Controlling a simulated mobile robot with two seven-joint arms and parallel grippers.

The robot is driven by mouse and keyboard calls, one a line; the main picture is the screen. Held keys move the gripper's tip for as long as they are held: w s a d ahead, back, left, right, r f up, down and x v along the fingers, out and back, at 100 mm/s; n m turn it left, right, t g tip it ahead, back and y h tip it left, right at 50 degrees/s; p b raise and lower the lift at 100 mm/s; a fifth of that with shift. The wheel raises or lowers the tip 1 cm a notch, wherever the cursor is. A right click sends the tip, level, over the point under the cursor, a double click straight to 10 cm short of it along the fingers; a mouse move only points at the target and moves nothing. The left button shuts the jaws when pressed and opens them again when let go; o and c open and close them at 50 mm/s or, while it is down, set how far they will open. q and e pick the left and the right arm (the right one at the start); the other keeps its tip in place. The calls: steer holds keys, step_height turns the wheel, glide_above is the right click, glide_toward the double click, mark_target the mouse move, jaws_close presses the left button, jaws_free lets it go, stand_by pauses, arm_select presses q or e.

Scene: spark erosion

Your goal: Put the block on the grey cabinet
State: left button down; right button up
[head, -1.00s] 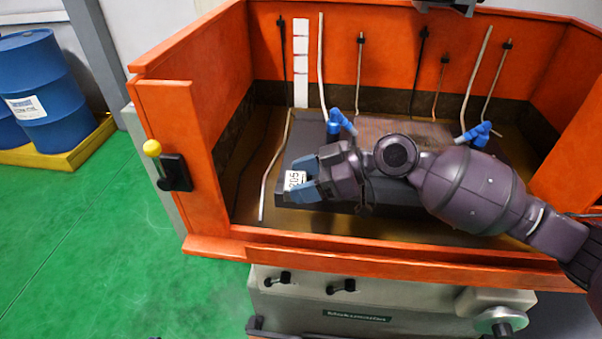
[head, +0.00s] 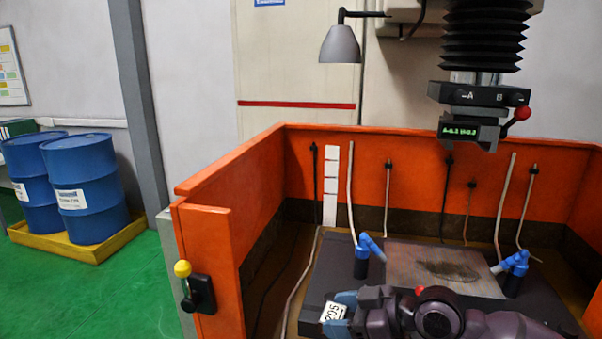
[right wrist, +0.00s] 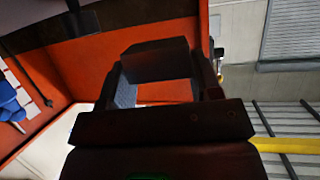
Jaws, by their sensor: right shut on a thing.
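The block shows in the head view as a small white face marked 205 (head: 333,312), at the bottom centre. My right gripper (head: 342,313) is shut on it, with blue fingertips on either side. In the right wrist view the block is a dark body (right wrist: 155,62) between the fingers. It appears over the dark machine bed in the orange tank; its height above the bed cannot be told. My left gripper is not in view. I cannot make out the grey cabinet for sure in either view.
The orange tank wall (head: 228,195) encloses the bed on the left and back. Blue nozzles (head: 368,248) flank a metal plate (head: 430,268). A machine head (head: 478,110) hangs above. Blue drums (head: 88,190) stand left on a yellow pallet (head: 85,250); green floor lies open before them.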

steer(key=m+t+h, duration=0.1)
steer(key=w+d+m+t, duration=0.1)
steer(key=shift+d+r+m+t+h, duration=0.2)
steer(key=shift+r+m+t+h, duration=0.1)
steer(key=shift+m+t+h, duration=0.1)
steer(key=d+r+m+t+h, duration=0.5)
steer(key=d+m+h, duration=0.4)
steer(key=s+d+f+m+h, duration=0.1)
steer(key=s+d+f, duration=0.2)
steer(key=s+f, duration=0.1)
steer(key=shift+d+m+h, duration=0.15)
steer(key=shift+m+h, duration=0.15)
steer(key=shift+h, duration=0.1)
